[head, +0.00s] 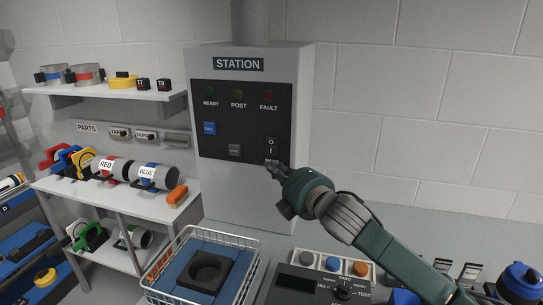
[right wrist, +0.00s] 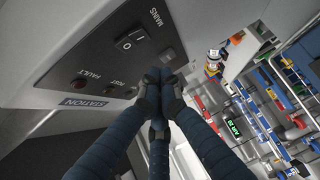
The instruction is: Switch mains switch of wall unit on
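The wall unit (head: 297,100) is a grey box labelled STATION, with a black front panel. Its mains switch (head: 271,147) is a black rocker marked O and I at the panel's lower right. In the right wrist view the mains switch (right wrist: 131,38) sits under the word MAINS; which side is pressed I cannot tell. My right gripper (head: 272,164) is just below the switch, close to the panel. Its dark fingers (right wrist: 160,76) are together and empty, apparently just off the switch; contact is not clear. My left gripper is not in view.
READY (head: 210,92), POST (head: 238,94) and FAULT (head: 268,95) lamps look dark. A blue button (head: 209,128) and a grey button (head: 234,150) share the panel. Below stand a wire basket (head: 156,267) and a control box (head: 290,290). Shelves (head: 110,97) with parts are left.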

